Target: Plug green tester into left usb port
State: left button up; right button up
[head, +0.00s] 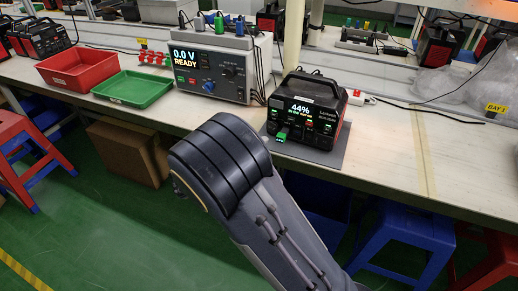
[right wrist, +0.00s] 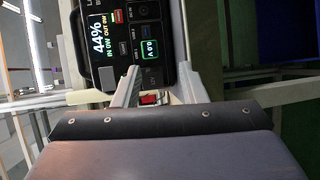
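The black power station (head: 306,112) stands on a grey mat on the bench, its display reading 44%. The green tester (head: 282,134) is at the lower left of its front face; I cannot tell whether it is seated in a port. In the right wrist view the station (right wrist: 105,75) appears turned sideways, and the tester (right wrist: 150,49) shows a lit 0.0 V screen. My right gripper (right wrist: 159,66) is open, with its fingertips on either side of the tester and visible gaps. In the head view my arm hides this gripper. My left gripper is not in view.
A bench supply (head: 215,70) reading 0.0 V READY stands left of the station. A red tray (head: 78,69) and green tray (head: 133,88) lie further left. A white power strip with a red switch (head: 357,97) is right of the station. The bench front has free room.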

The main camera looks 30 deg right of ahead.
aim_at(272, 132)
jog(key=shift+n+t+h, duration=0.3)
jog(key=shift+t+h, duration=0.3)
jog(key=shift+t, duration=0.3)
jog(key=w+d, duration=0.2)
jog(key=w+d+b, duration=0.1)
jog(key=w+d, duration=0.1)
jog(key=d, duration=0.1)
jog(key=shift+w+r, duration=0.1)
jog(key=shift+r, duration=0.05)
